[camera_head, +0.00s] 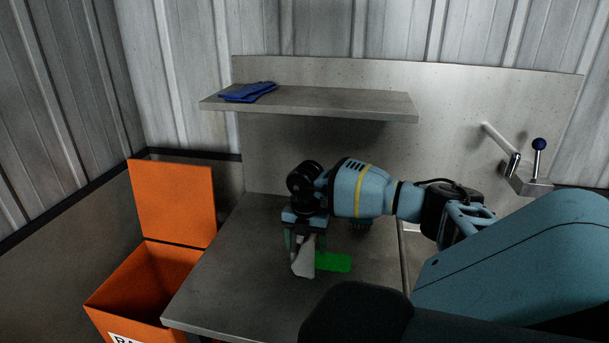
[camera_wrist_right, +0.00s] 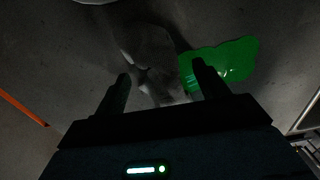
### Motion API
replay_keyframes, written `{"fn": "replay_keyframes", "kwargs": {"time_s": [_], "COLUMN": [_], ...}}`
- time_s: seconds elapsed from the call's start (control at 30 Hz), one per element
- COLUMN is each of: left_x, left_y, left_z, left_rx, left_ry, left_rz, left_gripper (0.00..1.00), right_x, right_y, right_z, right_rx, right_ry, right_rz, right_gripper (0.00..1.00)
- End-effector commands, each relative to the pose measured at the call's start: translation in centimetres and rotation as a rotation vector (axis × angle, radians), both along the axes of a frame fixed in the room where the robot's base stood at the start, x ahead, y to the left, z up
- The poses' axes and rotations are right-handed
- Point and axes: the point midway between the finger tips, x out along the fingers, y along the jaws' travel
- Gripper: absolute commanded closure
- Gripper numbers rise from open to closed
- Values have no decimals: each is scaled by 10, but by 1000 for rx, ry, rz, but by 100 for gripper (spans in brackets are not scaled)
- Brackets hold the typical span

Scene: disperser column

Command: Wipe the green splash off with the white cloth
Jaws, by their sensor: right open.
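The white cloth (camera_head: 303,263) is a crumpled, greyish-white piece on the grey metal table, directly beneath my right gripper (camera_head: 305,240). The green splash (camera_head: 334,262) is a bright flat patch just right of the cloth. In the right wrist view the cloth (camera_wrist_right: 150,50) lies ahead of and between the fingers of my right gripper (camera_wrist_right: 160,76). These fingers are apart, and the right one overlaps the near edge of the green splash (camera_wrist_right: 230,60). Whether the fingers touch the cloth is unclear. My left gripper is not in view.
An orange bin (camera_head: 147,278) with its lid raised stands left of the table (camera_head: 236,262). A shelf (camera_head: 320,103) above the table's back holds blue folded gloves or cloth (camera_head: 247,92). A lever with a blue knob (camera_head: 539,144) sticks out at right. The table's left part is bare.

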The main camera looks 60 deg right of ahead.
Motion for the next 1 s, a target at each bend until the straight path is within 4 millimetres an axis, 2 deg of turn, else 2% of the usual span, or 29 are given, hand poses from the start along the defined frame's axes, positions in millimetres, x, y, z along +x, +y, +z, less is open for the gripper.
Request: {"fn": "replay_keyframes", "kwargs": {"time_s": [0.17, 1.0], "left_x": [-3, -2], "left_y": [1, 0], "left_z": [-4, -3], "left_rx": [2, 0], "left_ry": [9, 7], "left_rz": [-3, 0], "left_gripper": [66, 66], "right_x": [0, 0], "right_y": [0, 0], "right_z": [-8, -6], "right_rx": [0, 0], "right_ry": [0, -1], "right_rz": [0, 0], "right_gripper": [28, 89]}}
